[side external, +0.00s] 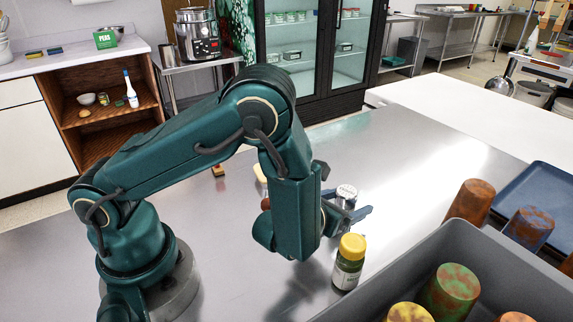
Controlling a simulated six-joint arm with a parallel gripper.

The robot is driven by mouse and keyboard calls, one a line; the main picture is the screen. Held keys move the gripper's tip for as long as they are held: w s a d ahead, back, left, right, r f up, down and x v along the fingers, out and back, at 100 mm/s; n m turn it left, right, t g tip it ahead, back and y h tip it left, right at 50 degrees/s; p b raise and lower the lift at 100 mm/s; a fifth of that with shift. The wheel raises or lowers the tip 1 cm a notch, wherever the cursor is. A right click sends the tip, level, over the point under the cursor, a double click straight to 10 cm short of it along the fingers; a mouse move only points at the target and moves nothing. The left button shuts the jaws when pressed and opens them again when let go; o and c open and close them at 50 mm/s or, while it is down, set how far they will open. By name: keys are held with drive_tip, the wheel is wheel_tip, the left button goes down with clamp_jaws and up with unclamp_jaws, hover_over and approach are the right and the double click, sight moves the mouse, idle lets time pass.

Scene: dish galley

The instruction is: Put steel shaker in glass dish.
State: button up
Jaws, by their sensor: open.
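The steel shaker (346,194) stands upright on the steel counter, just right of my arm's lower end. It has a pale, speckled top and a shiny body, partly hidden by my gripper. My gripper (350,205) is low over the counter with its jaws open, its blue-grey fingers at the shaker. I cannot tell whether they touch it. I do not make out a glass dish; my arm hides part of the counter.
A yellow-capped jar (349,262) stands just in front of my gripper. A grey bin (400,268) with several rusty and green tumblers fills the lower right. A blue tray (545,195) lies beyond it. A pale item (260,174) shows partly behind my arm. The counter's left is mostly clear.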

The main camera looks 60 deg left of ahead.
sight(339, 202)
drive_tip(key=shift+r, duration=0.45)
drive_tip(key=v, duration=0.7)
drive_tip(key=shift+s+d+r, duration=0.1)
drive_tip(key=shift+s+r, duration=0.05)
drive_tip(key=shift+s, duration=0.1)
